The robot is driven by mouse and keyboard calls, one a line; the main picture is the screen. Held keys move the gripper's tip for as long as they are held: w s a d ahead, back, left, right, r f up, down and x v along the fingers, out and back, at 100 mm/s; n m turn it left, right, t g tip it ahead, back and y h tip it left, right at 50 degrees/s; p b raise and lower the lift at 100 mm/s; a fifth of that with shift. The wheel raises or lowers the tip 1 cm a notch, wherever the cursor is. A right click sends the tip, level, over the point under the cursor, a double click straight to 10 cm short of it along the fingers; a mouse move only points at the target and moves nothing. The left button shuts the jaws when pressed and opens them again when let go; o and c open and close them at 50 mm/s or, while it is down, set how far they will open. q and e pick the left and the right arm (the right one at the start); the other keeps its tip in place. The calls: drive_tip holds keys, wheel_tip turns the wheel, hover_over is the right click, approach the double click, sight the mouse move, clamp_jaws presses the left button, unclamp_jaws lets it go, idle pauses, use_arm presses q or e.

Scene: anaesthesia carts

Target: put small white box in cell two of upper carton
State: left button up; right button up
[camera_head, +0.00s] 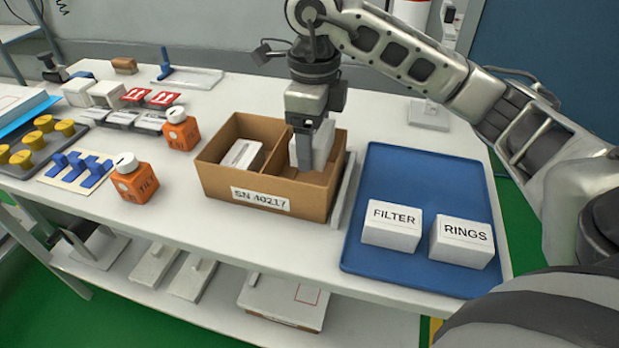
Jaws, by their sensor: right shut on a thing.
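The brown carton (225,181), marked "SN 40217", stands on the white table top. A divider splits it into a left and a right cell. A white box (240,153) lies in the left cell. My right gripper (306,150) points down into the right cell and is shut on a small white box (324,140). That box is partly hidden by the gripper, and its lower part is inside the cell's walls. I cannot tell whether it touches the cell floor. My left gripper is not in view.
A blue tray (385,270) at the right holds white boxes marked FILTER (391,225) and RINGS (460,243). Orange bottles (136,183) (181,134) stand left of the carton. Blue clips (84,165), yellow knobs (33,140) and more boxes fill the left side. A shelf below holds a pale box (285,300).

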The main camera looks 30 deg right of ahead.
wheel_tip(320, 180, down, 4)
drive_tip(key=shift+f, duration=1.65)
drive_tip(key=shift+f+b, duration=0.15)
drive_tip(key=shift+b, duration=0.2)
drive_tip(key=o, duration=1)
